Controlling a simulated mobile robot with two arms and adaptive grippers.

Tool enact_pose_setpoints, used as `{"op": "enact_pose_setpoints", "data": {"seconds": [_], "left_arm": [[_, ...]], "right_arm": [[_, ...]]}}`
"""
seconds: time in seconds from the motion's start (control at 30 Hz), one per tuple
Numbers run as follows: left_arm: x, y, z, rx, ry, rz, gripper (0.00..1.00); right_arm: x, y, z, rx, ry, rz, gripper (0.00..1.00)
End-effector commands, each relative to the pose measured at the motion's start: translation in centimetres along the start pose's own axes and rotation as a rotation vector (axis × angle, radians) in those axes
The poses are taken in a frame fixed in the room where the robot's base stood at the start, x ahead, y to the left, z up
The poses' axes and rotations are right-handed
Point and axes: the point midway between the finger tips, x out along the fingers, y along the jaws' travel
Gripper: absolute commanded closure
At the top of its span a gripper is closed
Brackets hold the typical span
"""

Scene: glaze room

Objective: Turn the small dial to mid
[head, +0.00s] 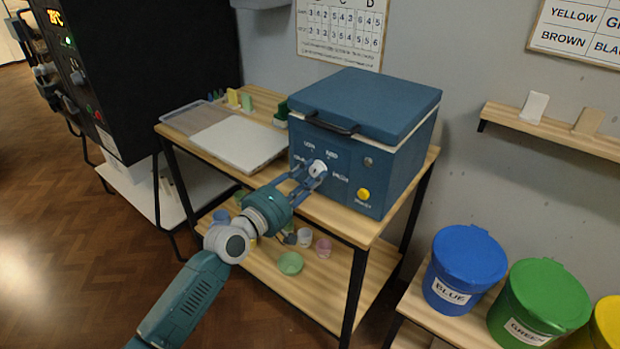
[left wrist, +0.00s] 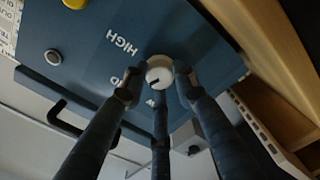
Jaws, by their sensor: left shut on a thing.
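The small dial (head: 318,168) is a white round knob on the front of a blue box with a lid (head: 385,160). It also shows in the left wrist view (left wrist: 159,70), with a short dark mark on its face. Printed words surround it; HIGH reads clearly in the left wrist view, while others are partly hidden by my fingers. My left gripper (head: 311,174) has its fingers around the dial and is shut on it. The dark mark's exact setting is hard to tell. My right gripper is not in view.
A yellow button (head: 363,194) and a grey round knob (head: 368,161) are on the same front panel. A pale flat board (head: 240,142) lies left of the box on the wooden table. Small cups sit on the lower shelf. Blue (head: 466,268) and green (head: 540,300) buckets stand at right.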

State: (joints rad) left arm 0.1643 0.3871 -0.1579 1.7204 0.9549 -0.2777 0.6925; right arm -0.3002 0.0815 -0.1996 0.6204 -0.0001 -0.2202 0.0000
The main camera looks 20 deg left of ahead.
Motion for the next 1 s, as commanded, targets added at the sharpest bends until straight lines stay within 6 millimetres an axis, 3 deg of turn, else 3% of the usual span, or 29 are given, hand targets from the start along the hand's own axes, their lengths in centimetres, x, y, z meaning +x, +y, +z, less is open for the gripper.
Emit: {"op": "enact_pose_setpoints", "data": {"seconds": [0.33,0.87,0.9,1.0], "left_arm": [[-0.01,-0.07,0.02,0.142,-0.001,-0.001,0.98],[0.00,-0.06,0.03,0.167,-0.001,-0.001,0.98],[0.00,-0.06,0.03,0.167,-0.001,-0.001,0.70],[0.00,-0.05,0.02,0.167,0.000,-0.001,0.53]], "right_arm": [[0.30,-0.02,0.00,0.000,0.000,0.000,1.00],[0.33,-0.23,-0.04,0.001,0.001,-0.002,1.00],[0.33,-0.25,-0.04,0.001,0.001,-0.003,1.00],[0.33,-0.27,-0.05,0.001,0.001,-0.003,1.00]]}}
